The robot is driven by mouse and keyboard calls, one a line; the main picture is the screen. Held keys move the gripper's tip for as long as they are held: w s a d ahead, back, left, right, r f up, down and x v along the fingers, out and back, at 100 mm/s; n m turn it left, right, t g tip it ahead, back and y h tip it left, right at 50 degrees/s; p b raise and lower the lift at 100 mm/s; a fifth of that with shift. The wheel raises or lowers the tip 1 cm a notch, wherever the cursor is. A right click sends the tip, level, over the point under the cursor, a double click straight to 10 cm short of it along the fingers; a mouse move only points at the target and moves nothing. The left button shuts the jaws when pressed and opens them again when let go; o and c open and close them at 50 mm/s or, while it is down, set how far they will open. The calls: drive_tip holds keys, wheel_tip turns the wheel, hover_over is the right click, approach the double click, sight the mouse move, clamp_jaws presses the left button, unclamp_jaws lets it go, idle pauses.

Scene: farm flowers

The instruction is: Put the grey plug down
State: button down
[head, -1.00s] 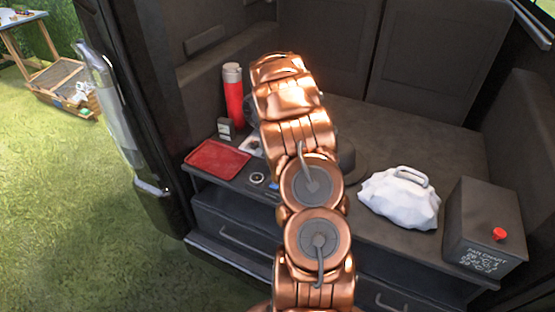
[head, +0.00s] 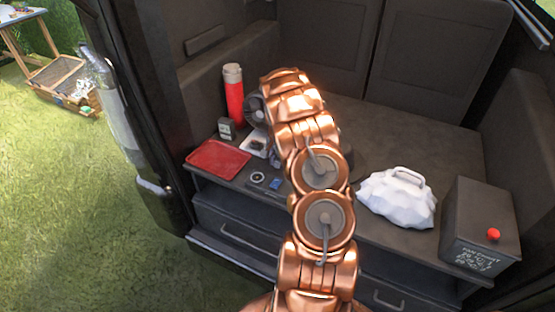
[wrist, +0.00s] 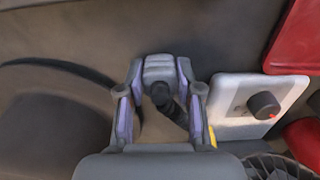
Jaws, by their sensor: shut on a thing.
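In the wrist view my gripper (wrist: 161,82) is shut on a small dark grey piece, which I take to be the grey plug (wrist: 163,97). The fingers cover its sides, and its lower end runs into shadow. Whether it touches the surface below, I cannot tell. In the head view my copper arm hides both gripper and plug.
A white plate with a dark knob (wrist: 263,105) lies just right of my gripper. The head view shows a red tray (head: 218,158), a red flask (head: 233,95), a fan (head: 255,110), a white bundle (head: 397,198) and a dark box (head: 480,222). The deck's back right is clear.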

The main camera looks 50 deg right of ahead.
drive_tip(key=shift+f+b, duration=0.3)
drive_tip(key=shift+f, duration=0.3)
drive_tip(key=c, duration=0.8)
unclamp_jaws()
drive_tip(key=shift+o, duration=0.2)
drive_tip(key=shift+r, duration=0.1)
